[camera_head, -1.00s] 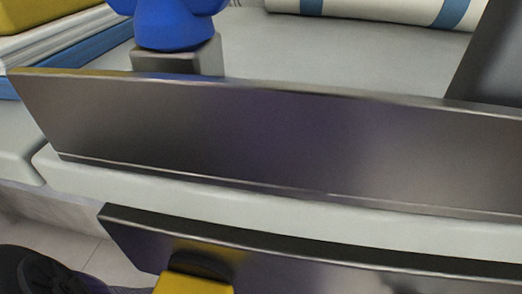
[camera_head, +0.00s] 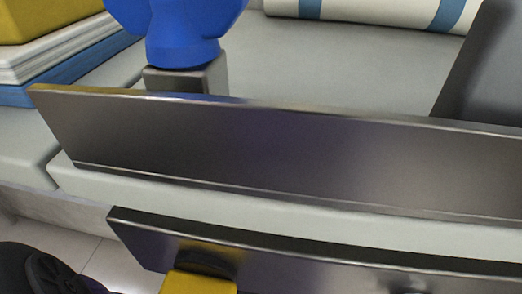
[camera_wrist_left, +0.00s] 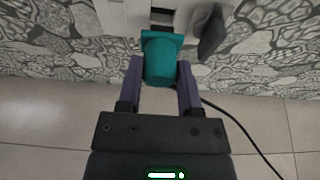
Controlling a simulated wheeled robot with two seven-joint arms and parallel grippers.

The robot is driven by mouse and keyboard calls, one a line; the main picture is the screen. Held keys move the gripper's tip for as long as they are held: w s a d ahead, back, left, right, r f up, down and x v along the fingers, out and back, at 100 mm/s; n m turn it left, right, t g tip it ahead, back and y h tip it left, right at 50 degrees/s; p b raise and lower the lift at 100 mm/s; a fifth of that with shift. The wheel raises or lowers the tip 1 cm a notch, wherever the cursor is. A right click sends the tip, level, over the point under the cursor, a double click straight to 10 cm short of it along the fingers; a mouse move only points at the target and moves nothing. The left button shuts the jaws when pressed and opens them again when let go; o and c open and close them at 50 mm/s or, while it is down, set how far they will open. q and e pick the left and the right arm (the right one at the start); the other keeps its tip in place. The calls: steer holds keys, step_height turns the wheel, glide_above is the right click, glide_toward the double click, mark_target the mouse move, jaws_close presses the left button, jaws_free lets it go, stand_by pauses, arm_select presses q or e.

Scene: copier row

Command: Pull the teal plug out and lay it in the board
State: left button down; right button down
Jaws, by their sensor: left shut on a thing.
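In the left wrist view the teal plug (camera_wrist_left: 160,62) is between the two purple fingers of my left gripper (camera_wrist_left: 161,66), which is shut on it. The plug's far end is against or close to a pale outlet plate (camera_wrist_left: 158,18) on the wall. I cannot tell whether it is still seated there. The board does not show clearly in either view. My right gripper is not in view. The head view shows neither the plug nor the outlet.
A dark plug (camera_wrist_left: 212,36) sits right of the teal one, and a black cable (camera_wrist_left: 246,130) runs across the tiled floor. In the head view, grey metal panels (camera_head: 270,150) cross the picture. A blue object (camera_head: 182,35) and stacked books (camera_head: 60,55) are behind.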

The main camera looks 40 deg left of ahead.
arm_select(q)
steer(key=shift+s+d, duration=0.35)
steer(key=shift+s, duration=0.25)
steer(key=shift+s+d, duration=0.35)
steer(key=shift+s, duration=0.25)
